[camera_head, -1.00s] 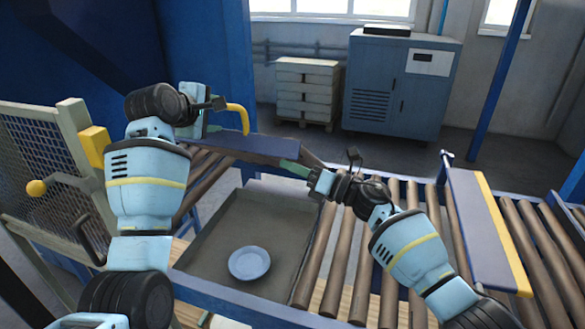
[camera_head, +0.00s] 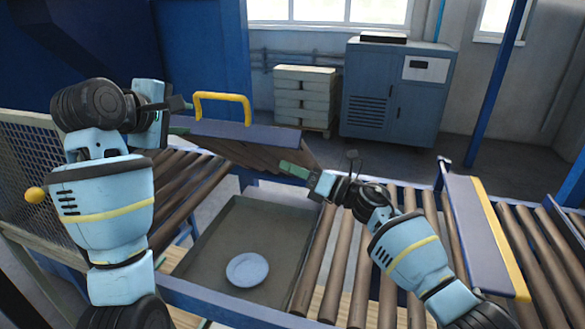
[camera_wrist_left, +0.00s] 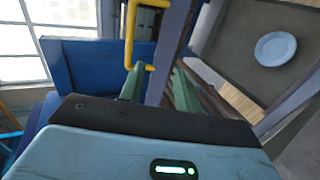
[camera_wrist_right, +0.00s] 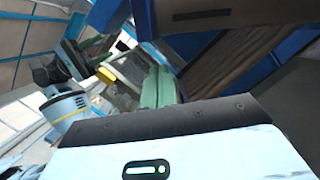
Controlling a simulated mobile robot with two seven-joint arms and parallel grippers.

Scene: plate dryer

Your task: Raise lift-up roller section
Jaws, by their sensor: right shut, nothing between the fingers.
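The lift-up roller section (camera_head: 240,132) is tilted, with brown rollers showing below its blue side plate. Its yellow handle (camera_head: 222,97) stands up from the plate and also shows in the left wrist view (camera_wrist_left: 131,38). My left gripper (camera_head: 184,118) is by the handle's left end. In the left wrist view, its green fingers (camera_wrist_left: 157,76) are apart, with the handle's lower end close to the left finger; I cannot tell if they touch. My right gripper (camera_head: 285,166) is shut and empty near the section's right lower end. Its green fingers (camera_wrist_right: 158,74) are together; contact is unclear.
A grey tray (camera_head: 205,250) with a pale blue plate (camera_head: 247,270) lies below the gap. Roller conveyors (camera_head: 405,205) run to the right, with a blue and yellow panel (camera_head: 485,235) on them. A mesh guard (camera_head: 30,160) stands left. A cabinet (camera_head: 390,100) stands behind.

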